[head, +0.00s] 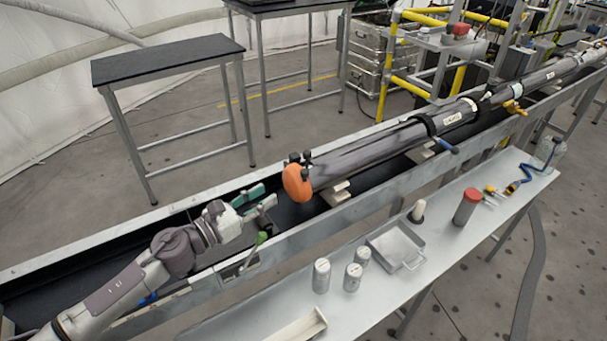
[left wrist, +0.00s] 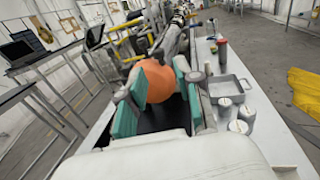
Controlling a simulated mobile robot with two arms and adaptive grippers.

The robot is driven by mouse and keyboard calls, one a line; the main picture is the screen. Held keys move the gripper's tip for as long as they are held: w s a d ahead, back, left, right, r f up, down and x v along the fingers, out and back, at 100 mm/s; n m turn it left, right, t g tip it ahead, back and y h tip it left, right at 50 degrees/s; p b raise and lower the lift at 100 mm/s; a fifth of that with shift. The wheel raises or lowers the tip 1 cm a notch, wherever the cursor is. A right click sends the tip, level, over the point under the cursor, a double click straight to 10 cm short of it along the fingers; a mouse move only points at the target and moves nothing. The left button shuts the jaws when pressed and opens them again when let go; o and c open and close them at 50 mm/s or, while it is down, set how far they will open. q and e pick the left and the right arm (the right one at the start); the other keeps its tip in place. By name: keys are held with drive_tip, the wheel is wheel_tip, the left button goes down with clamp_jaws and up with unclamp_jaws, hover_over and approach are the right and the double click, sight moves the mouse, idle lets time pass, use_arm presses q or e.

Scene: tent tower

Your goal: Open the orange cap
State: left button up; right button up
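The orange cap (head: 297,183) closes the near end of a long dark tube (head: 372,148) lying in a metal trough. Dark clamp knobs show at the cap's top edge. My left gripper (head: 266,194) is open, to the left of the cap and apart from it in the head view. In the left wrist view the cap (left wrist: 158,82) appears between the two teal-padded fingers of my left gripper (left wrist: 155,105), farther out than the palm. Nothing is in its grasp. My right gripper is not in view.
A side bench (head: 345,318) along the trough holds metal cans (head: 321,275), a square metal tray (head: 392,250) and a red-topped cylinder (head: 466,207). Dark-topped tables (head: 165,58) stand behind the trough. The trough floor near the cap is clear.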

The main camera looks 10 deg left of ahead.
use_arm(q)
drive_tip(key=f, duration=0.1)
drive_tip(key=p, duration=0.2)
approach(305, 171)
drive_tip(key=x, duration=0.2)
drive_tip(key=p+x, duration=0.1)
drive_tip(key=x, duration=0.5)
drive_tip(key=shift+w+d, duration=0.1)
drive_tip(key=shift+w, duration=0.15)
drive_tip(key=shift+p+x, duration=0.35)
drive_tip(key=shift+x, duration=0.45)
drive_tip(key=shift+f, duration=0.1)
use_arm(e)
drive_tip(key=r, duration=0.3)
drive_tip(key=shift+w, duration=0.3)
use_arm(q)
clamp_jaws()
